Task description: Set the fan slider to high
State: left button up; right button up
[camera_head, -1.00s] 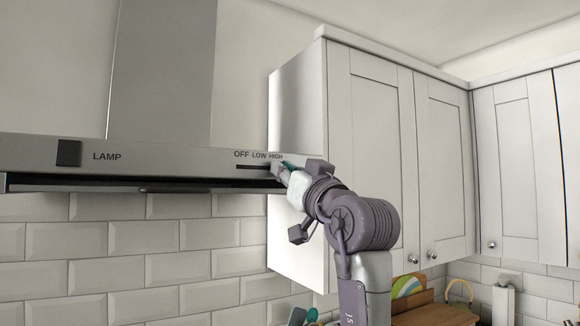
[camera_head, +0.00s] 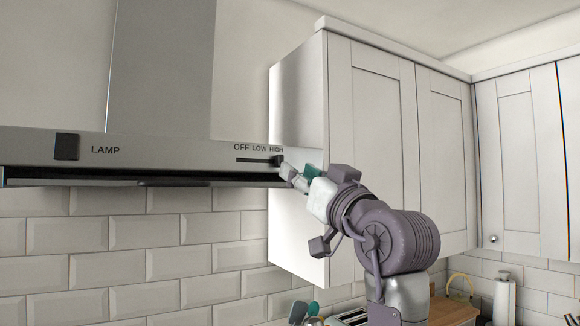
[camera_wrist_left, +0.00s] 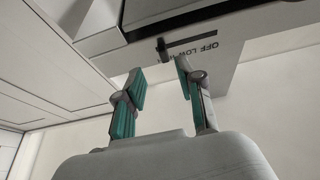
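The fan slider knob (camera_head: 279,160) is a small dark block at the right end of its slot (camera_head: 254,160), below the HIGH label on the range hood (camera_head: 200,163). The knob also shows in the left wrist view (camera_wrist_left: 162,48), upside down, near the HIGH end. My left gripper (camera_head: 290,173) is just right of and below the knob. In the left wrist view my left gripper (camera_wrist_left: 160,75) has its two teal-padded fingers apart with nothing between them; the knob appears beyond the fingertips, apart from them.
A black lamp switch (camera_head: 67,147) is at the hood's left. A white wall cabinet (camera_head: 370,150) stands close behind and right of my arm. Tiled wall (camera_head: 130,245) lies below the hood. A wooden board (camera_head: 455,309) and utensils (camera_head: 305,312) are low in the picture.

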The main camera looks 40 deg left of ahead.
pick_arm(q)
jog(key=v, duration=0.7)
jog(key=shift+w, duration=0.1)
